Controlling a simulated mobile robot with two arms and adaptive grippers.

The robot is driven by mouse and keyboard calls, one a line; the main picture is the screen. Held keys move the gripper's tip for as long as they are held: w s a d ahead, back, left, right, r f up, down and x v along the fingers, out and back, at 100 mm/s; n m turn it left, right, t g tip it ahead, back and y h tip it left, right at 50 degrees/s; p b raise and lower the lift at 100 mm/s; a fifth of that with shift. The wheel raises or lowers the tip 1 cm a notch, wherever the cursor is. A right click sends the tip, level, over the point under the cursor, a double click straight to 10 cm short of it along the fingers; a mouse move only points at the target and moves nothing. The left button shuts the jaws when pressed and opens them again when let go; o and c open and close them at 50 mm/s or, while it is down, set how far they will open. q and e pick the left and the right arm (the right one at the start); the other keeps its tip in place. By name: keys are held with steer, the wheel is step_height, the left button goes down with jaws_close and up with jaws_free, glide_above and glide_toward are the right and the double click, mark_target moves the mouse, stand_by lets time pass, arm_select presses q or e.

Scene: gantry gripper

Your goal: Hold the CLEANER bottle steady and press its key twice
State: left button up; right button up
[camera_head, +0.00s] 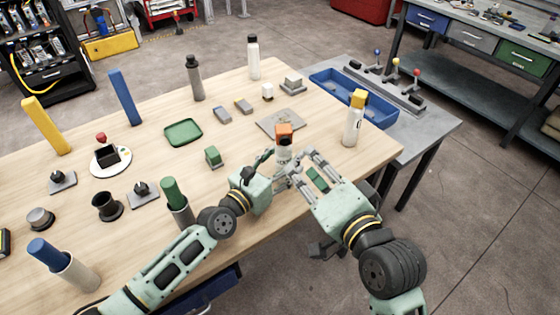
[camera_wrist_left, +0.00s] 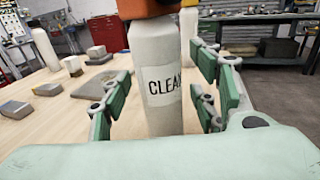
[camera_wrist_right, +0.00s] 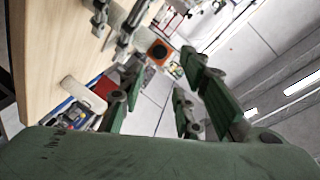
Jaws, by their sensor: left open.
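The CLEANER bottle (camera_head: 283,155) stands upright near the table's front edge, white with an orange top (camera_head: 284,131). Its label partly shows in the left wrist view (camera_wrist_left: 163,90), where the top is cut off by the frame. My left gripper (camera_head: 275,168) is open, with its fingers on either side of the bottle's body; small gaps show beside it. My right gripper (camera_head: 302,163) is beside the bottle at the right, its fingers apart and empty in the right wrist view (camera_wrist_right: 160,88). The orange top (camera_wrist_right: 158,52) shows there beyond the fingers. The key itself is not clearly visible.
A white bottle with a yellow top (camera_head: 353,120) stands to the right. A grey plate (camera_head: 280,122) lies behind the CLEANER bottle. A green block (camera_head: 212,156) and a green cylinder (camera_head: 174,194) are to the left. A blue tray (camera_head: 325,83) is at the back right.

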arm_select(q)
jaws_close()
arm_select(e)
jaws_close()
stand_by(0.5)
stand_by(0.7)
stand_by(0.5)
